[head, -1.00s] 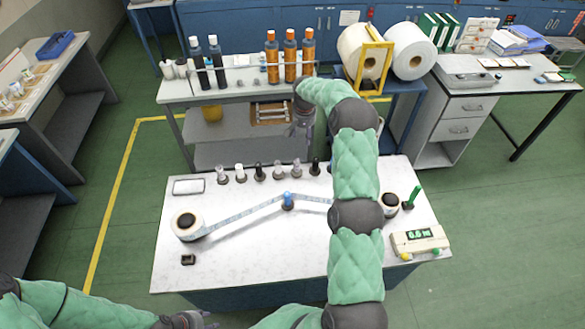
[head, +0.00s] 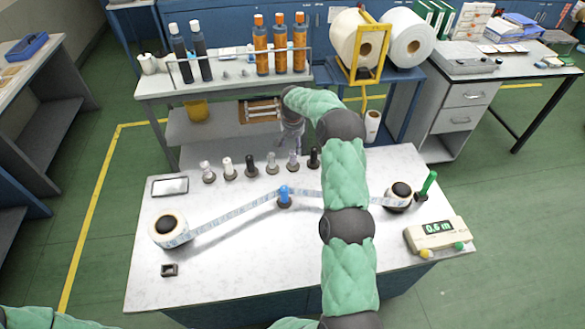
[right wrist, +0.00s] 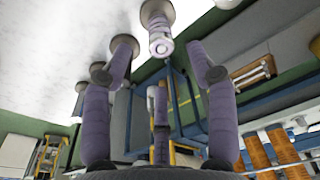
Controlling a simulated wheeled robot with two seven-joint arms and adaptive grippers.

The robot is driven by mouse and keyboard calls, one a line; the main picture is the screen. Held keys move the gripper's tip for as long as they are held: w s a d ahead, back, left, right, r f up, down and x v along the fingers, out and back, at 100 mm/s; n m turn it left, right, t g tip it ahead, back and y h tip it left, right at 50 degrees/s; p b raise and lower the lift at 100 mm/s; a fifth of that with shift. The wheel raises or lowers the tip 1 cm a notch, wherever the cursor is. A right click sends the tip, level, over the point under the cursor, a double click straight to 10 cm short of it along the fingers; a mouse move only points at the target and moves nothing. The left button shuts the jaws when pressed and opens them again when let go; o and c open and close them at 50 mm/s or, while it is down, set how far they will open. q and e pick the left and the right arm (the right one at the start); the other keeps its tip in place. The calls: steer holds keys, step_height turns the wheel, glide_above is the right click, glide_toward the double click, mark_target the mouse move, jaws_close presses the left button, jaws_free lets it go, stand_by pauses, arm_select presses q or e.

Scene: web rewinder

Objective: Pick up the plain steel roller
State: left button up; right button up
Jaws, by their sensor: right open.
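Several short upright rollers stand in a row along the back edge of the white table. Two grey ones look like steel: one (head: 272,163), and another to its right (head: 293,160). Their surfaces are too small in the head view to tell which is plain. My right gripper (head: 292,138) is open and empty, just above and behind the right-hand grey roller. My left gripper is out of view.
A black roller (head: 314,158) stands close on the right, other rollers on the left. A printed web runs from the left reel (head: 168,229) around a blue post (head: 284,196) to the right reel (head: 400,192). A shelf (head: 215,130) stands behind the table.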

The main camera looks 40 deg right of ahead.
mark_target(293, 160)
steer(key=shift+w+d+f+b, duration=0.15)
steer(key=shift+w+f+b, duration=0.1)
steer(key=shift+f, duration=1.6)
steer(key=shift+w+d+f+b, duration=0.1)
steer(key=shift+d+f+b, duration=0.15)
steer(key=shift+f, duration=1.55)
steer(key=shift+w+d+f+b, duration=0.1)
steer(key=shift+w+f+b, duration=0.15)
steer(key=shift+f, duration=1.6)
steer(key=shift+c, duration=0.3)
jaws_close()
steer(key=shift+w+d+r, duration=0.1)
steer(key=shift+r, duration=0.2)
steer(key=shift+f, duration=0.1)
